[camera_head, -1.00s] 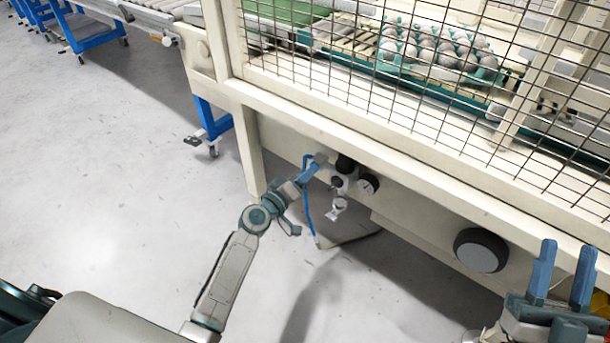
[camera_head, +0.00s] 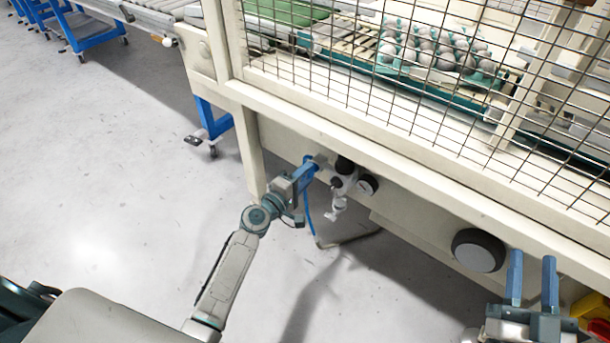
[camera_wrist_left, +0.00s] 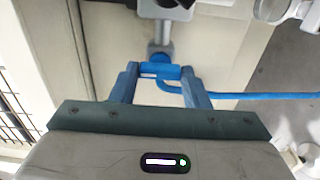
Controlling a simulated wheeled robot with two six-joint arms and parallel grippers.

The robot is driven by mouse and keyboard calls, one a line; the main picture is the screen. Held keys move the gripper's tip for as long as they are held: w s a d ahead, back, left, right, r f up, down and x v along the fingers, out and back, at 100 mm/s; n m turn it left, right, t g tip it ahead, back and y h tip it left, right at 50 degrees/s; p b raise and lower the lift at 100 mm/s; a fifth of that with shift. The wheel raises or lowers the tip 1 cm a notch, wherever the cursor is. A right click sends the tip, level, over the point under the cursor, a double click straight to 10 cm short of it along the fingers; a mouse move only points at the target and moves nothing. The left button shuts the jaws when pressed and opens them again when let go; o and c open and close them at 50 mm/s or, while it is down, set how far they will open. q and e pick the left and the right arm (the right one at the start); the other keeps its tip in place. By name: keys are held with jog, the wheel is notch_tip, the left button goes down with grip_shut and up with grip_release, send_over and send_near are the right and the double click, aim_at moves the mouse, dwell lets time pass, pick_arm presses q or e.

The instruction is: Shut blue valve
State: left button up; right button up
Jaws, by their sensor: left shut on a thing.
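The blue valve (camera_wrist_left: 159,71) shows in the left wrist view as a short blue handle on a fitting, with a blue hose running off to the right. My left gripper (camera_wrist_left: 158,78) is shut on it, with a blue finger at each end of the handle. In the head view my left gripper (camera_head: 306,172) is at the valve on the machine's beam, and its fingers largely hide the valve. My right gripper (camera_head: 532,280) is open and empty at the lower right, its two blue fingers pointing up and apart.
Beside the valve are a pressure gauge (camera_head: 368,184) and a white filter fitting (camera_head: 337,203).

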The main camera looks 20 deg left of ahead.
pick_arm(q)
jog(key=shift+f, duration=0.1)
pick_arm(e)
jog(key=shift+f, duration=0.15)
pick_arm(q)
jog(key=o, duration=1)
jog(key=shift+s+a, duration=0.1)
jog(key=shift+s, duration=0.05)
jog(key=v, duration=1)
jog(key=shift+s+a+b, duration=0.1)
jog(key=shift+s+b, duration=0.2)
jog(key=shift+b, duration=0.1)
pick_arm(e)
jog(key=r+t, duration=0.1)
jog(key=r, duration=0.1)
jog(key=s+r+t, duration=0.1)
jog(key=r, duration=0.1)
jog(key=shift+r+n+t+y, duration=0.1)
jog(key=shift+n+t+y, duration=0.2)
jog(key=shift+n, duration=0.1)
